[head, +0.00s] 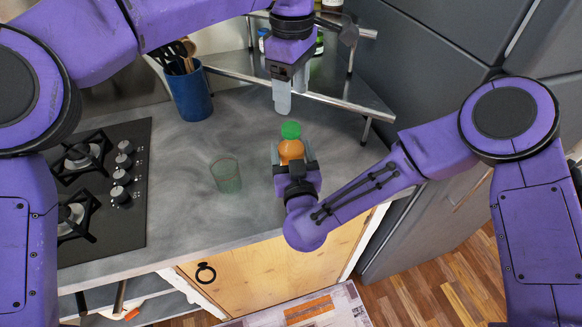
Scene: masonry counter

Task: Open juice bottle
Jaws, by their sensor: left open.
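The juice bottle (291,151) stands upright on the grey counter, with orange juice and a green cap (291,130). My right gripper (291,156) is at the bottle from the front, its fingers on the bottle's left and right sides, and looks shut on it. The gripper hides the bottle's lower part. My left gripper (283,108) points down above and slightly behind the cap, apart from it.
A clear greenish glass (226,175) stands left of the bottle. A blue utensil holder (190,93) is at the back left, beside a black gas hob (100,185). A metal-railed corner shelf (340,103) stands behind my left gripper. Counter between glass and hob is clear.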

